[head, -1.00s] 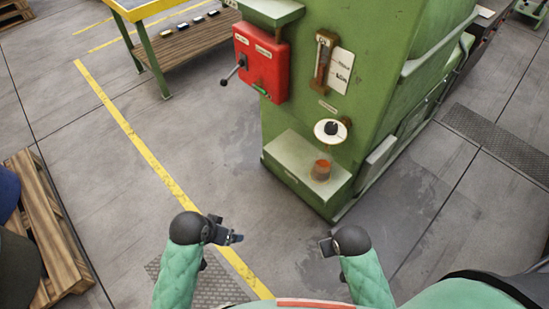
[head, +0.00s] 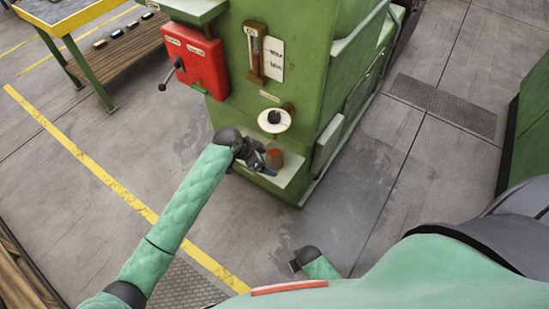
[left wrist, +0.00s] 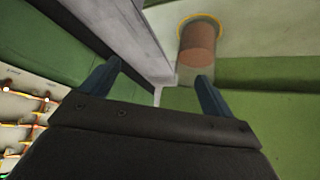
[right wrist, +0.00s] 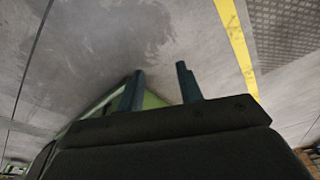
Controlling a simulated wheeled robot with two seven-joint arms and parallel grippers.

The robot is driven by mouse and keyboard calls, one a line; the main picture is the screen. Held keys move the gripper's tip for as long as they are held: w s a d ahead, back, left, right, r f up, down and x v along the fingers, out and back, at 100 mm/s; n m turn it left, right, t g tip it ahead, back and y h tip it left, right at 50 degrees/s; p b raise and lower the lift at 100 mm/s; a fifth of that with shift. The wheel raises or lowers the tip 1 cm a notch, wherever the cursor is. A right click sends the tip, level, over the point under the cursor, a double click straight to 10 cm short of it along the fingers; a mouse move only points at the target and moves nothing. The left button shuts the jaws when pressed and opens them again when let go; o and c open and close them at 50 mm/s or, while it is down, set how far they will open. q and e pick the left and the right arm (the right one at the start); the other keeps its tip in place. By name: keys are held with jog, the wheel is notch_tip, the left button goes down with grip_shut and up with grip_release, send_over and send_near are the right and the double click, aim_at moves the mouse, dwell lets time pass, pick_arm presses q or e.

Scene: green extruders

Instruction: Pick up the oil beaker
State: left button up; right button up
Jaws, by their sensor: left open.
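The oil beaker (head: 275,154), a small cup with reddish-brown contents, stands on the pale ledge at the foot of the green extruder. My left gripper (head: 262,166) is open and empty just left of the beaker, at about ledge height. In the left wrist view the beaker (left wrist: 198,45) shows beyond the right fingertip, outside the space between the fingers (left wrist: 158,85). Whether a finger touches it I cannot tell. My right gripper is low over the floor in the head view; in the right wrist view its fingers (right wrist: 161,85) stand apart with nothing between them.
The extruder (head: 300,60) carries a red switch box (head: 200,65) with a lever and a round white dish (head: 275,120) above the beaker. A workbench (head: 75,30) stands at the upper left. The floor in front is clear, with a yellow line.

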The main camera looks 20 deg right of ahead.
aim_at(273, 153)
pick_arm(q)
jog(key=w+d+m, duration=0.2)
jog(key=w+m, duration=0.1)
jog(key=w, duration=0.5)
jog(key=shift+g, duration=0.4)
jog(key=shift+s+d+f+p, duration=0.15)
jog(key=shift+d+f+p, duration=0.45)
jog(key=shift+f, duration=0.65)
jog(key=shift+s+d+f+p, duration=0.15)
jog(key=shift+d+f+p, duration=0.2)
jog(key=shift+f+p, duration=0.65)
jog(key=shift+s+d+f+p, duration=0.15)
jog(key=shift+d+f+p, duration=0.3)
jog(key=shift+f, duration=1.05)
pick_arm(e)
jog(key=s+d+f, duration=0.1)
jog(key=s+f, duration=0.3)
jog(key=f, duration=0.4)
jog(key=s+d+f, duration=0.2)
jog(key=s+f, duration=0.3)
jog(key=f, duration=0.3)
jog(key=shift+s+d, duration=0.25)
jog(key=shift+r, duration=0.1)
pick_arm(q)
jog(key=c, duration=1.3)
jog(key=shift+c, duration=0.2)
pick_arm(e)
jog(key=shift+w+d, duration=0.1)
pick_arm(q)
jog(key=shift+r, duration=0.1)
